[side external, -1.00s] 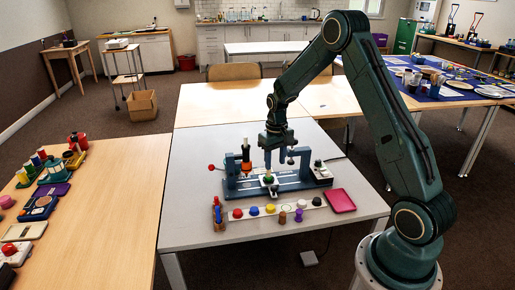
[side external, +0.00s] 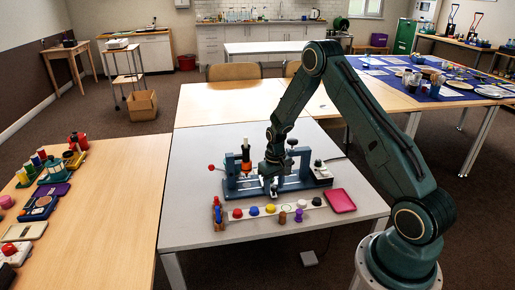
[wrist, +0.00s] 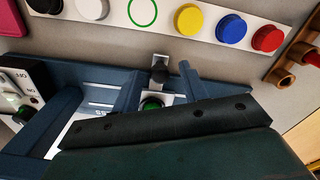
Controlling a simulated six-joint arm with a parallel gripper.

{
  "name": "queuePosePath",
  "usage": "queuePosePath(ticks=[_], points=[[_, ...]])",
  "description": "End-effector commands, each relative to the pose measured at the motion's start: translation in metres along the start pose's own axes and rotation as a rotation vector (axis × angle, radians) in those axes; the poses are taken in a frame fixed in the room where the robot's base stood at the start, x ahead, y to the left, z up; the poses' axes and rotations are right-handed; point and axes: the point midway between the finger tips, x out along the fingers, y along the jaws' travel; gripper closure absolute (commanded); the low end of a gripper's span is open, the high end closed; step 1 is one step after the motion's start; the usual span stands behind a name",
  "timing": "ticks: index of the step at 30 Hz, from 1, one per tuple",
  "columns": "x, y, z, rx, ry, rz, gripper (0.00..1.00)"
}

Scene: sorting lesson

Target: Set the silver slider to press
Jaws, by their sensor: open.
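The blue press fixture (side external: 238,189) stands on the grey table. In the wrist view, a black knob (wrist: 160,72) sits on a short silver piece (wrist: 160,59) at the fixture's near edge, which may be the silver slider. No "press" label can be read. A green piece (wrist: 151,104) on a white square lies just behind the knob. My gripper (side external: 270,184) is open and low over the middle of the fixture, hiding part of it. In the wrist view its dark body covers the lower part, so contact with the knob cannot be told.
A pale strip (side external: 225,222) with several coloured caps lies in front of the fixture. A small rack (side external: 218,214) stands at its left end, and a pink tray (side external: 340,200) lies at right. An upright black-and-orange handle (side external: 246,152) rises from the fixture. The table's left part is clear.

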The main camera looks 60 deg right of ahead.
Motion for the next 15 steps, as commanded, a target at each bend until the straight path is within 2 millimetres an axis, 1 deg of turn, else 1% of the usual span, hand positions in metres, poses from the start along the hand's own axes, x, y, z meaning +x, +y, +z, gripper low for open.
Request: queuePosePath(ticks=[5,6,8,12,15], points=[[0.0,0.0,-0.0001,0.0,0.0,0.0,0.57],[0.0,0.0,-0.0001,0.0,0.0,0.0,0.61],[-0.0001,0.0,-0.0001,0.0,0.0,0.0,0.72],[-0.0002,0.0,0.0,0.0,0.0,0.0,1.0],[-0.0002,0.0,0.0,0.0,0.0,0.0,1.0]])
